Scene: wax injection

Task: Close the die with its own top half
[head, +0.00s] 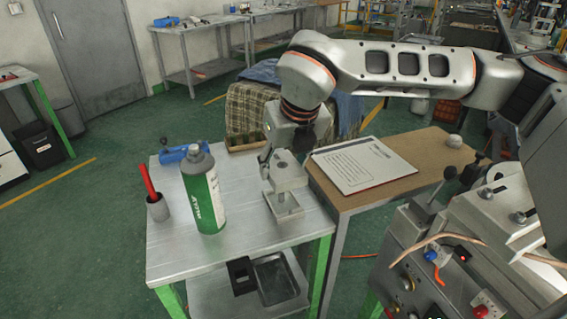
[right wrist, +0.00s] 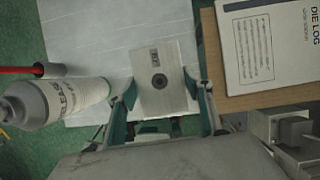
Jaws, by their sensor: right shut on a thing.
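The die's top half (head: 288,178) is a grey metal block, held upright over the table by my right gripper (head: 285,163). In the right wrist view the top half (right wrist: 161,76) shows a flat face with a dark round hole and a small label, between the two green fingers of the right gripper (right wrist: 163,93). The die's lower half (head: 285,208) is a flat grey piece on the metal table, directly below the held block in the head view. I cannot tell whether the two halves touch. My left gripper is not in view.
A green and white spray bottle (head: 203,196) stands left of the die. Near it are a grey cup (head: 158,208) with a red-handled tool and a blue tool (head: 180,153). A log sheet (head: 364,165) lies on the brown table to the right. The front of the metal table is clear.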

